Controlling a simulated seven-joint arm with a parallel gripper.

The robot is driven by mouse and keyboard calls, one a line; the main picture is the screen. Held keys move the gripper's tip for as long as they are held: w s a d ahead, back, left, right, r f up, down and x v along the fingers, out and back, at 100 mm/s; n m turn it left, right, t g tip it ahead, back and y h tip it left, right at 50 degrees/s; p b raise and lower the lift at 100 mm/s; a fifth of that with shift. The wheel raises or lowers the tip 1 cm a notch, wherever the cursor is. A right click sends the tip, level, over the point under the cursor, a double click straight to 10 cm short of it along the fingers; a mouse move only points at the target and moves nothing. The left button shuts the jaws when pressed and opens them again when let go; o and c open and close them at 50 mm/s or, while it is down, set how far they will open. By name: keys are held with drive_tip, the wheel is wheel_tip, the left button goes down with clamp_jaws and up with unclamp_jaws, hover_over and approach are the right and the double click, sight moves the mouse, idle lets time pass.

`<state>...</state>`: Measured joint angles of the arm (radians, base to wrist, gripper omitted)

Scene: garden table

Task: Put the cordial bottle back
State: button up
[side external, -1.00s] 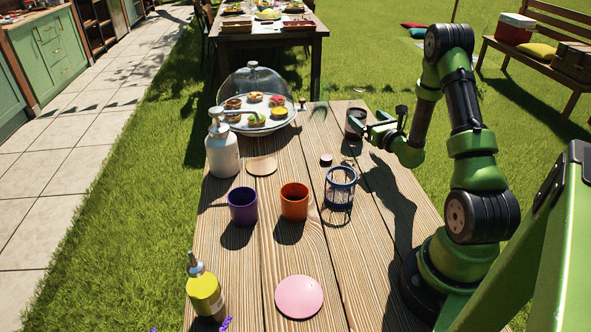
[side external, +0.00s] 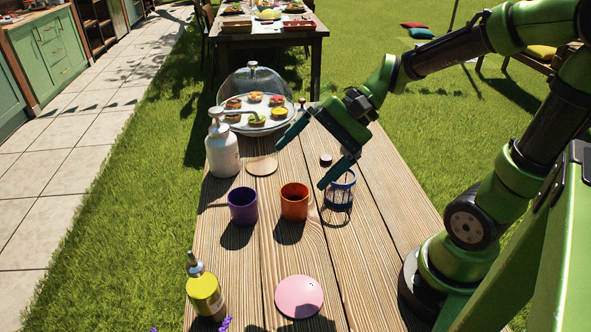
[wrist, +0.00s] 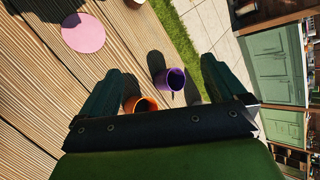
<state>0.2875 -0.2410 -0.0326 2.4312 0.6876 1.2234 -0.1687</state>
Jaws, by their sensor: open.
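A bottle with yellow contents or label and a grey-brown neck (side external: 205,292), which looks like the cordial bottle, stands upright at the table's front left. My gripper (side external: 301,166) is open and empty above the table, tilted down, behind the orange cup and away from the bottle. Its two fingers also show in the wrist view (wrist: 162,68), with nothing between them but table and cups beyond. A blue wire holder (side external: 339,192) stands right of the orange cup, its top partly behind a finger. A pale sliver at the wrist view's top edge cannot be identified.
A purple cup (side external: 243,207) and an orange cup (side external: 294,203) stand mid-table. A pink disc (side external: 299,297) lies in front. A white pump bottle (side external: 222,152), a wooden disc (side external: 262,166) and a glass-domed cake stand (side external: 254,100) are behind. Bare planks lie between cups and yellow bottle.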

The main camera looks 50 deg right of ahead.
drive_tip(key=s+d+r+n+t+h, duration=0.2)
drive_tip(key=s+r+n+h, duration=0.2)
drive_tip(key=n, duration=0.4)
drive_tip(key=shift+s+d+h, duration=0.4)
drive_tip(key=shift+s+h, duration=0.05)
drive_tip(key=shift+h, duration=0.75)
